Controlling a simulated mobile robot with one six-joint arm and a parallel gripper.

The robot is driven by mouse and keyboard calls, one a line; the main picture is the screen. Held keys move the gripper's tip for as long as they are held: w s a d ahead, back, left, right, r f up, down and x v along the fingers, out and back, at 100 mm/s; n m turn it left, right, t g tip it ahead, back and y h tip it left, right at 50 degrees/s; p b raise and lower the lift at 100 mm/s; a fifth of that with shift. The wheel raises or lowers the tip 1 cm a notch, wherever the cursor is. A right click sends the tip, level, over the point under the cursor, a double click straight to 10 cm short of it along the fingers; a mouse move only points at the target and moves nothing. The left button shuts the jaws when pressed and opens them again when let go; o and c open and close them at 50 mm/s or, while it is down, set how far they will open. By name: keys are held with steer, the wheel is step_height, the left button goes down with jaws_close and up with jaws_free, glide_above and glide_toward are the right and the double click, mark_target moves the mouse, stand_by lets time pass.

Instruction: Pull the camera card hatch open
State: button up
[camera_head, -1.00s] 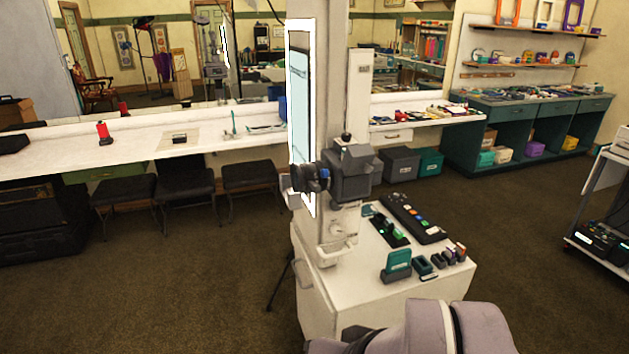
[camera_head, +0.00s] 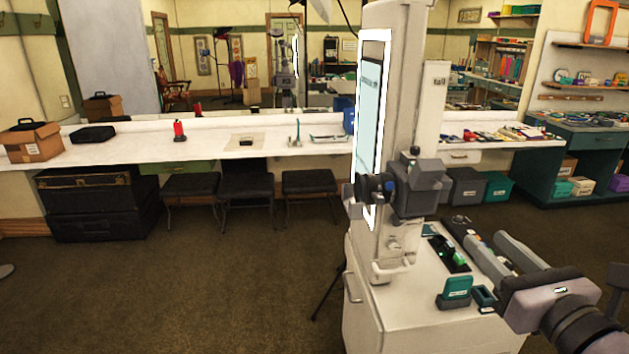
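The dark grey camera (camera_head: 420,190) is mounted on the front of a white column, above a white cabinet top (camera_head: 425,301). Its round black lens (camera_head: 374,188) points left. I cannot make out the card hatch at this size, nor whether it is open or shut. My gripper (camera_head: 486,240) comes in from the lower right. Its two grey fingers point up and left, apart from each other, with nothing visible between them. They are to the right of and below the camera, in front of the cabinet top, clear of the camera in the picture.
A teal card holder (camera_head: 456,290) and a dark tray with green items (camera_head: 449,253) are on the cabinet top near my fingers. A tall lit panel (camera_head: 371,130) stands left of the camera. Stools (camera_head: 246,186) line the counter behind. Floor at left is clear.

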steer(key=p, duration=0.7)
glide_toward(439, 186)
steer(key=shift+h, duration=0.3)
steer(key=w, duration=0.7)
steer(key=shift+a+f+b, duration=0.15)
steer(key=shift+a+b, duration=0.15)
steer(key=shift+b, duration=0.1)
steer(key=shift+w, duration=0.6)
jaws_close()
